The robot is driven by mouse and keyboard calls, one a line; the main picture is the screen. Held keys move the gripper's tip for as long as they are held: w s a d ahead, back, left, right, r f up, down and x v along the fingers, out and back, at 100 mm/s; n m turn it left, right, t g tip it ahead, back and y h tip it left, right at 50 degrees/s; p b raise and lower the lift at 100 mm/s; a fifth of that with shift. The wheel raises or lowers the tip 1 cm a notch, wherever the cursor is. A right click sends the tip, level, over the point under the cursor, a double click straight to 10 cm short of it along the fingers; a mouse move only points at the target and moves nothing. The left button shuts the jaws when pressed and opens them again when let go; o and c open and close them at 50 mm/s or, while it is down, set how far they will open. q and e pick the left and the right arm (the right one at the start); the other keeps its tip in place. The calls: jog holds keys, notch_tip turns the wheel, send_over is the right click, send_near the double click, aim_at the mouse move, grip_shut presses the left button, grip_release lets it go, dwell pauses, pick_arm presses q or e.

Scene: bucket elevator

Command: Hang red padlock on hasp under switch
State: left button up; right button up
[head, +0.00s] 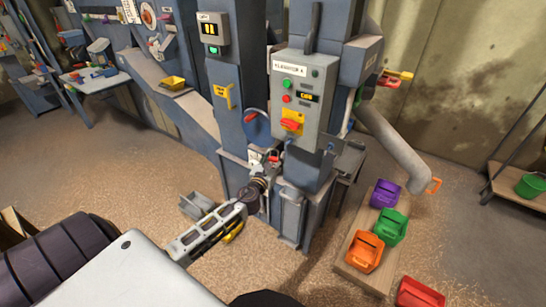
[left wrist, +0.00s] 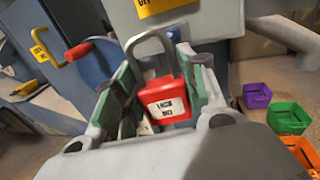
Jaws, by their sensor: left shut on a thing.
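The red padlock (left wrist: 166,100) has a white label and a grey shackle pointing up. My left gripper (left wrist: 160,78) is shut on the padlock body between its green-padded fingers. In the head view the padlock (head: 274,156) is small, and the left gripper (head: 262,165) is below and left of the switch. The red-and-yellow rotary switch (head: 291,122) is on the grey control box (head: 303,85). A small part just under the switch may be the hasp, but it is too small to make out. The shackle appears apart from the box's yellow plate (left wrist: 157,7). My right gripper is out of view.
A blue disc with a red handle (head: 256,125) is left of the box. A grey pipe (head: 395,145) slopes down at right. Purple (head: 385,193), green (head: 390,226) and orange (head: 365,251) buckets stand on a board.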

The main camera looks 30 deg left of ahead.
pick_arm(q)
jog(key=shift+d, duration=0.2)
jog(key=shift+w, duration=0.25)
dwell(0.4)
jog(key=w, duration=0.5)
jog(key=shift+w+d, duration=0.1)
jog(key=shift+w, duration=0.05)
dwell(0.7)
jog(key=shift+w+r, duration=0.1)
dwell(0.4)
jog(key=shift+w+b, duration=0.4)
jog(key=shift+w, duration=1.35)
dwell(0.6)
jog(key=shift+f+b, duration=0.7)
jog(key=shift+f, duration=0.15)
dwell(0.5)
dwell(0.3)
